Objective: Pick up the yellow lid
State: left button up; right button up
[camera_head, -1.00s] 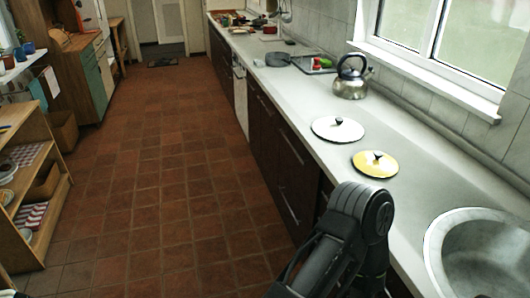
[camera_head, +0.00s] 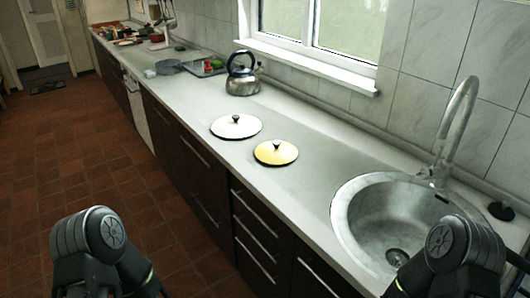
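The yellow lid (camera_head: 276,153) lies flat on the white countertop, with a dark knob on top. A white lid (camera_head: 236,127) with a dark knob lies just behind it to the left. Parts of my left arm show at the bottom left and parts of my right arm at the bottom right, in front of the sink. Neither gripper's fingers can be seen in this view. Both arms are well apart from the yellow lid.
A round sink (camera_head: 390,225) with a tall faucet (camera_head: 456,130) is set in the counter (camera_head: 318,130) to the right of the lid. A kettle (camera_head: 242,80) and a tray (camera_head: 207,68) stand farther back. The counter around the lid is mostly clear.

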aim_at(276, 152)
jog(key=z, duration=2.15)
jog(key=u, duration=2.15)
jog(key=i+j, duration=0.55)
jog(key=j, duration=0.2)
jog(key=i+j, duration=0.2)
jog(key=j, duration=0.2)
jog(key=i+j+u, duration=0.1)
jog(key=j, duration=0.35)
jog(key=i+j, duration=0.55)
jog(key=j, duration=0.2)
